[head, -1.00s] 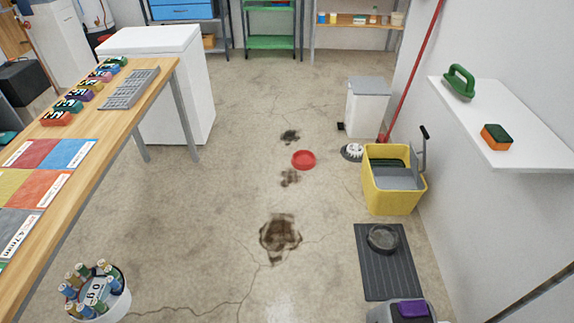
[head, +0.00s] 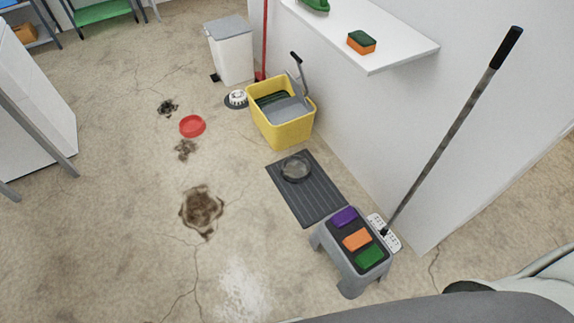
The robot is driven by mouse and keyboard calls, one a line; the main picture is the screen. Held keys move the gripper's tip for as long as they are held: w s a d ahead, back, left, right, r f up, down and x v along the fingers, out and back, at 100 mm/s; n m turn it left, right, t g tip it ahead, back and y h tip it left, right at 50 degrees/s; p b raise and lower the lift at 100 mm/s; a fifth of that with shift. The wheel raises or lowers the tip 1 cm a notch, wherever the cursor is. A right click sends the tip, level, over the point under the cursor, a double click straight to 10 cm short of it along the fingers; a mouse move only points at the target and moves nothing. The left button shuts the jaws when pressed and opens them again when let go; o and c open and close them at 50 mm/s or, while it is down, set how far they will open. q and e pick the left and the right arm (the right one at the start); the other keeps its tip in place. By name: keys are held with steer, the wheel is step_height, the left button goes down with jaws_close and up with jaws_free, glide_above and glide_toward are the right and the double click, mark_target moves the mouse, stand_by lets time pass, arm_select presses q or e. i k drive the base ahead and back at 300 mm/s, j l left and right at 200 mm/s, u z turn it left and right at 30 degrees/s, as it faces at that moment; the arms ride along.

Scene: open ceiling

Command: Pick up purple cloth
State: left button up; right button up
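The purple cloth (head: 344,217) lies folded on the dark top of a small grey step stool (head: 350,271), at the end farthest from me. An orange cloth (head: 357,239) lies beside it in the middle, and a green cloth (head: 370,257) lies at the near end. The cloths are apart from each other. Neither of my grippers shows in the head view.
A dark ribbed mat (head: 322,204) with a round dark pan lies behind the stool. A yellow mop bucket (head: 285,128) stands beyond it. A long-handled tool (head: 452,135) leans beside the stool near the white wall.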

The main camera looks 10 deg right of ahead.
mark_target(340, 220)
steer(key=z, duration=1.15)
steer(key=u, duration=1.15)
steer(key=z, duration=1.15)
steer(key=i+l+u, duration=0.1)
steer(key=l, duration=0.5)
steer(key=l+u, duration=0.15)
steer(key=l, duration=0.4)
steer(key=i, duration=0.05)
